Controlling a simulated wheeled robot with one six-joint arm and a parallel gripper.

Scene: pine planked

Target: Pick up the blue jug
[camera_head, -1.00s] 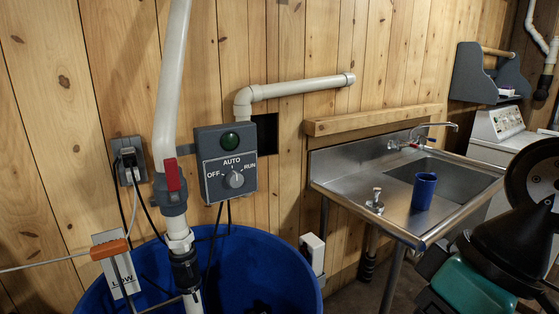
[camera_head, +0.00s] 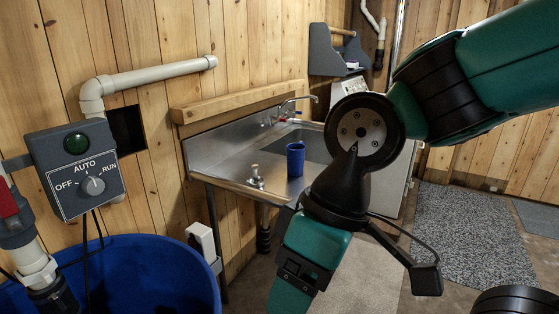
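The blue jug (camera_head: 296,158) stands upright on the steel sink unit (camera_head: 228,168), on the flat part at the left front edge of the basin. It is a plain blue cylinder with an open top; no handle can be made out from here. My arm comes in from the upper right and bends down in front of the sink, its links just right of the jug in the picture. The jug is not covered by the arm. My gripper's fingers cannot be seen, and nothing touches the jug.
A soap pump (camera_head: 255,177) stands left of the jug, and a faucet (camera_head: 288,106) is behind it. A blue barrel (camera_head: 150,275) and a control box (camera_head: 76,168) are at the left. A speckled mat (camera_head: 470,235) lies on open floor at the right.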

